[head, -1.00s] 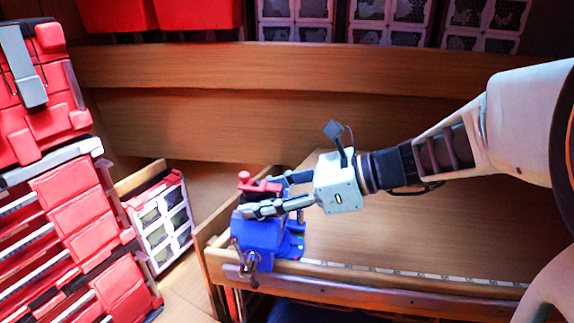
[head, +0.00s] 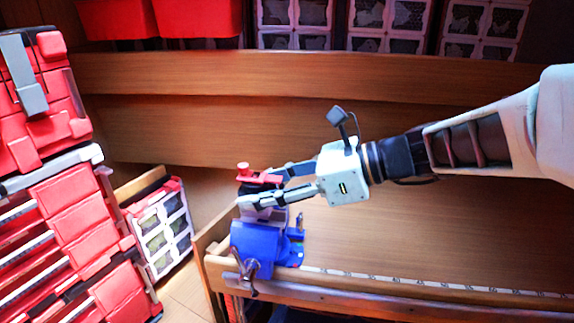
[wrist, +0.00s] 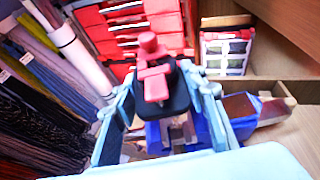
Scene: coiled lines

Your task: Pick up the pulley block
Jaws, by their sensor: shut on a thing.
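The pulley block (head: 258,179) is red on top with a small knob and has a dark body. It also shows in the wrist view (wrist: 154,82), upright between the fingers. My gripper (head: 256,189) is shut on it and holds it above the blue bench vise (head: 256,246). The fingers hide part of its sides. In the wrist view, the vise (wrist: 152,138) lies behind and below the block.
The vise is mounted at the left end of a wooden workbench (head: 400,235), which is mostly clear. A measuring strip (head: 400,280) runs along its front edge. Red tool drawers (head: 75,220) stand at the left. A white-framed organizer (head: 162,230) is beside them.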

